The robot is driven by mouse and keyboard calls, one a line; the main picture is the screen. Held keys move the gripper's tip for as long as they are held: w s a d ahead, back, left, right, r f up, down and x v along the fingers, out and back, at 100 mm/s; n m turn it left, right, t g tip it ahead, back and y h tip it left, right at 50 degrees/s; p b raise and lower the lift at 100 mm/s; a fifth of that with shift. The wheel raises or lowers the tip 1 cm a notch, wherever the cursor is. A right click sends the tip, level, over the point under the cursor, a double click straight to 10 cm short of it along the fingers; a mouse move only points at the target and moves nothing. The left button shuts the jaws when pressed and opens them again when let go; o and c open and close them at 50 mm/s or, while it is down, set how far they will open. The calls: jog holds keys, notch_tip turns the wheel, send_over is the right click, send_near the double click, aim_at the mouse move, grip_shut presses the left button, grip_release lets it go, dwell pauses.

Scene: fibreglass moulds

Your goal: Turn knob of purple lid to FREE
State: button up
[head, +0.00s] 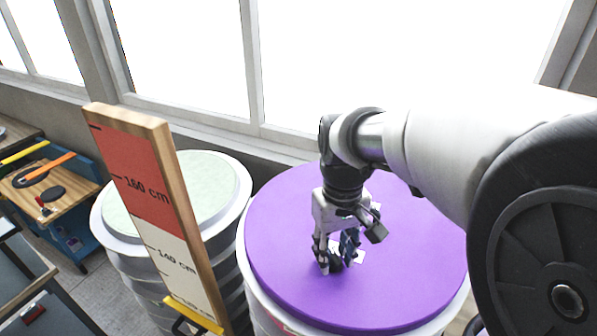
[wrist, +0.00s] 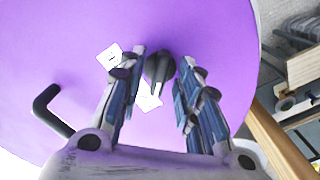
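The purple lid (head: 290,235) lies on a round white container and fills much of the wrist view (wrist: 215,25). A black knob (wrist: 157,68) stands near its middle, with white labels (wrist: 112,57) beside it. The writing on them is too small to read. My gripper (head: 338,262) points down at the knob. In the wrist view its fingers (wrist: 160,75) are apart, one on each side of the knob, with a gap visible at both sides. The knob (head: 335,265) is partly hidden by the fingers in the head view.
A bent black handle (wrist: 48,108) shows at left in the wrist view. A pale green-topped drum (head: 215,185) stands left of the purple lid. A tall wooden height board (head: 150,190) rises in front of it. A wooden bench (head: 55,190) with tools stands far left. Windows line the back.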

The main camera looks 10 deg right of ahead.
grip_shut()
dwell(0.3)
